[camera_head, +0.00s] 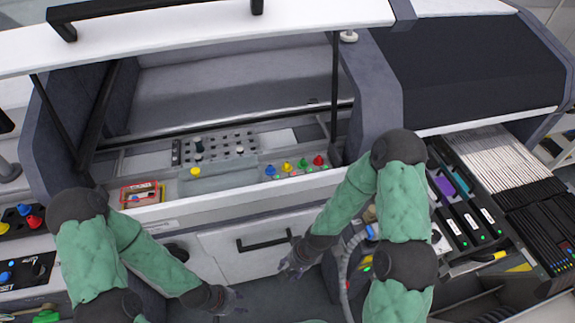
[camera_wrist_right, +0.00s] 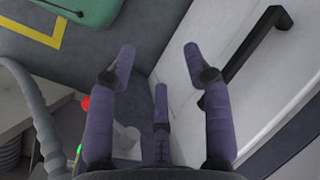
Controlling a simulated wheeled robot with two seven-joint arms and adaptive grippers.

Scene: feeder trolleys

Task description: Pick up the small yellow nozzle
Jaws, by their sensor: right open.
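A small yellow piece (camera_head: 195,172) stands alone on the light ledge inside the open machine. Another yellow piece (camera_head: 286,167) stands in a row with blue, green and red ones, farther right. I cannot tell for certain which is the named nozzle. My left gripper (camera_head: 232,300) is low in front of the machine, below the ledge; its fingers are too small to read. No yellow nozzle shows there.
A holed block (camera_head: 215,148) with dark and white nozzles stands behind the yellow piece. A red-framed box (camera_head: 142,194) is at its left.

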